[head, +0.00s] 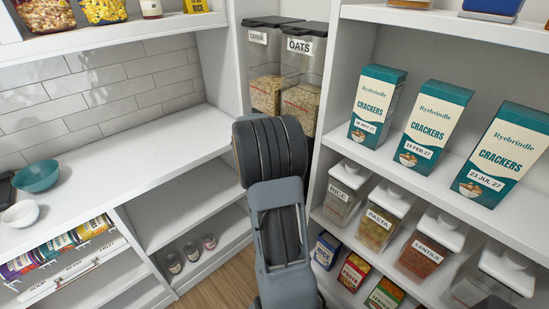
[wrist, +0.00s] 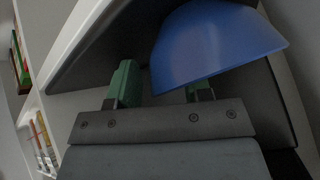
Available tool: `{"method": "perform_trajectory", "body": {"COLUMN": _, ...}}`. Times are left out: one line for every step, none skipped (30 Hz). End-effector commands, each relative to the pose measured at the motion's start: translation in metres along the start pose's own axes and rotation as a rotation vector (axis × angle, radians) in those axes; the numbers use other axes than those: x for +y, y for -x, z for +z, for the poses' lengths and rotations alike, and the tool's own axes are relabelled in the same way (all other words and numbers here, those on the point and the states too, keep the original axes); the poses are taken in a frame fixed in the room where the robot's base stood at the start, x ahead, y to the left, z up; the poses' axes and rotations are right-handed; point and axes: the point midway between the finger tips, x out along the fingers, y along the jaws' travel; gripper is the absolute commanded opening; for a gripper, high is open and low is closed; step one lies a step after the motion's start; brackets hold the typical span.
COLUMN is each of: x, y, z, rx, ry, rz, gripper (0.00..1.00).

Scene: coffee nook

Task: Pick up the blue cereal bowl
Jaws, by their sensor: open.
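I cannot tell whether the bowl touches either finger. In the head view my arm blocks the gripper, and no blue bowl shows.
A teal bowl (head: 38,176) and a white bowl (head: 20,213) stand on the left counter. Cracker boxes (head: 435,125) and labelled jars (head: 380,218) fill the right shelves. Cereal and oats dispensers (head: 303,85) stand behind my arm. The counter's middle is clear.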

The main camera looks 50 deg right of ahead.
Motion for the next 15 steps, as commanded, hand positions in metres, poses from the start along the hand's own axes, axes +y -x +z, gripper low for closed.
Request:
{"method": "perform_trajectory", "body": {"x": 0.0001, "y": -0.0001, "z": 0.0001, "rx": 0.000, "ry": 0.000, "rz": 0.000, "gripper": 0.45}}
{"method": "perform_trajectory", "body": {"x": 0.0001, "y": 0.0000, "z": 0.0001, "rx": 0.000, "ry": 0.000, "rz": 0.000, "gripper": 0.45}}
{"method": "perform_trajectory", "body": {"x": 0.0001, "y": 0.0000, "z": 0.0002, "rx": 0.000, "ry": 0.000, "rz": 0.000, "gripper": 0.45}}
{"method": "perform_trajectory", "body": {"x": 0.0001, "y": 0.0001, "z": 0.0002, "rx": 0.000, "ry": 0.000, "rz": 0.000, "gripper": 0.44}}
{"method": "perform_trajectory", "body": {"x": 0.0001, "y": 0.0001, "z": 0.0002, "rx": 0.000, "ry": 0.000, "rz": 0.000, "gripper": 0.41}}
{"method": "perform_trajectory", "body": {"x": 0.0000, "y": 0.0002, "z": 0.0002, "rx": 0.000, "ry": 0.000, "rz": 0.000, "gripper": 0.38}}
{"method": "perform_trajectory", "body": {"x": 0.0000, "y": 0.0002, "z": 0.0002, "rx": 0.000, "ry": 0.000, "rz": 0.000, "gripper": 0.35}}
{"method": "perform_trajectory", "body": {"x": 0.0000, "y": 0.0002, "z": 0.0002, "rx": 0.000, "ry": 0.000, "rz": 0.000, "gripper": 0.32}}
{"method": "perform_trajectory", "body": {"x": 0.0000, "y": 0.0003, "z": 0.0002, "rx": 0.000, "ry": 0.000, "rz": 0.000, "gripper": 0.28}}
{"method": "perform_trajectory", "body": {"x": 0.0000, "y": 0.0003, "z": 0.0002, "rx": 0.000, "ry": 0.000, "rz": 0.000, "gripper": 0.25}}
{"method": "perform_trajectory", "body": {"x": 0.0000, "y": 0.0003, "z": 0.0002, "rx": 0.000, "ry": 0.000, "rz": 0.000, "gripper": 0.22}}
{"method": "perform_trajectory", "body": {"x": 0.0000, "y": 0.0003, "z": 0.0002, "rx": 0.000, "ry": 0.000, "rz": 0.000, "gripper": 0.18}}
{"method": "perform_trajectory", "body": {"x": 0.0000, "y": 0.0003, "z": 0.0002, "rx": 0.000, "ry": 0.000, "rz": 0.000, "gripper": 0.15}}
{"method": "perform_trajectory", "body": {"x": 0.0000, "y": 0.0003, "z": 0.0002, "rx": 0.000, "ry": 0.000, "rz": 0.000, "gripper": 0.13}}
{"method": "perform_trajectory", "body": {"x": 0.0000, "y": 0.0003, "z": 0.0003, "rx": 0.000, "ry": 0.000, "rz": 0.000, "gripper": 0.09}}
